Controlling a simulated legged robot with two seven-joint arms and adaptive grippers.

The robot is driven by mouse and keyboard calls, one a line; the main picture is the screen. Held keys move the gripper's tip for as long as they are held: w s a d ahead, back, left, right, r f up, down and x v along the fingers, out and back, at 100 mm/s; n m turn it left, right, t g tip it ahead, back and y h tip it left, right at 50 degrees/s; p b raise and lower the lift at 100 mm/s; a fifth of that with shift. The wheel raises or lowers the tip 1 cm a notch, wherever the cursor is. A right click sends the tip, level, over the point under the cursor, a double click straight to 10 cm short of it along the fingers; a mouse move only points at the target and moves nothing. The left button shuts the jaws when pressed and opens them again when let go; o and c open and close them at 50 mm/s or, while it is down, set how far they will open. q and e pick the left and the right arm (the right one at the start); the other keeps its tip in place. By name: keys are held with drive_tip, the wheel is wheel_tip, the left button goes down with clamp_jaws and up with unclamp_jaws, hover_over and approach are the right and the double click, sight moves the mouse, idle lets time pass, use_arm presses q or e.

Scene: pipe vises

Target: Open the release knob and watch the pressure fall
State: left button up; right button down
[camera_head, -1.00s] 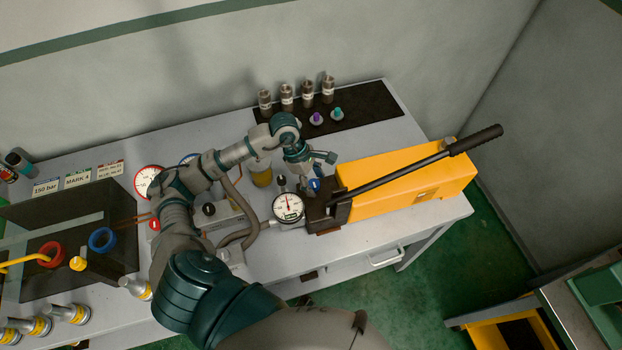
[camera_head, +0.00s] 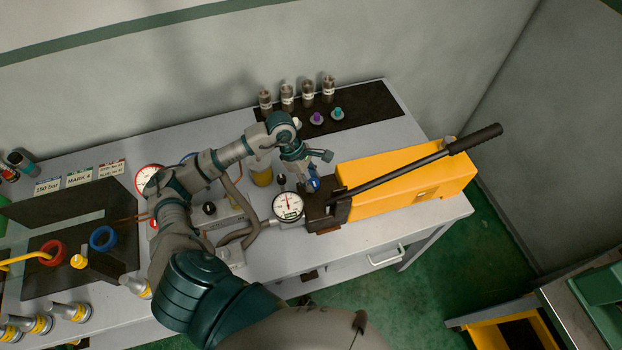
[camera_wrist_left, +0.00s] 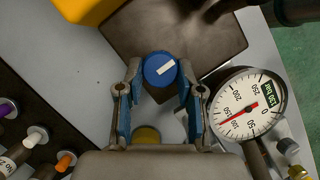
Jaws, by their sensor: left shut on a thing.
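The blue release knob (camera_head: 314,185) sits on the dark block at the left end of the yellow hand pump (camera_head: 400,185). In the left wrist view the knob (camera_wrist_left: 160,69) has a white mark slanting up to the right. My left gripper (camera_head: 312,179) comes down on it from above. Its two fingers (camera_wrist_left: 158,80) are shut on the knob's sides. The round white pressure gauge (camera_head: 288,206) is just left of the block. In the wrist view the gauge (camera_wrist_left: 248,104) has its red needle pointing lower left, roughly between 100 and 150. My right gripper is not in view.
The pump's black-gripped lever (camera_head: 420,160) slants up to the right over the pump. A dark mat (camera_head: 370,103) holds several metal fittings and two small coloured-topped parts at the back. Hoses and an amber cup (camera_head: 261,176) stand left of my gripper.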

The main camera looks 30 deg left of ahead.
use_arm(q)
drive_tip(key=shift+n, duration=0.3)
drive_tip(key=shift+d+n+t+b, duration=0.1)
drive_tip(key=shift+n+t+b, duration=0.5)
drive_tip(key=shift+n+b, duration=0.4)
drive_tip(key=n+t+y+b, duration=0.1)
drive_tip(key=n+b, duration=0.1)
drive_tip(key=n, duration=0.1)
drive_tip(key=shift+d+n, duration=0.15)
drive_tip(key=shift+n, duration=0.15)
drive_tip(key=n+b, duration=0.1)
drive_tip(key=n, duration=0.1)
drive_tip(key=n+t+y+b, duration=0.1)
drive_tip(key=n, duration=0.2)
drive_tip(key=shift+d+r+t+y, duration=0.15)
drive_tip(key=shift+t+y, duration=0.15)
drive_tip(key=shift+r+n+y+b, duration=0.1)
drive_tip(key=shift+n+y+b, duration=0.6)
drive_tip(key=shift+n, duration=1.2)
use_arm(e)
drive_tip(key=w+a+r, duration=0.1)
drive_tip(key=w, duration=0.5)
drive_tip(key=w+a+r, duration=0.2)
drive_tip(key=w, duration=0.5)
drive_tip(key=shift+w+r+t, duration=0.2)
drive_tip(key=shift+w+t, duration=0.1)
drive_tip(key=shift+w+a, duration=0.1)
use_arm(q)
drive_tip(key=o, duration=0.9)
drive_tip(key=shift+o, duration=1.2)
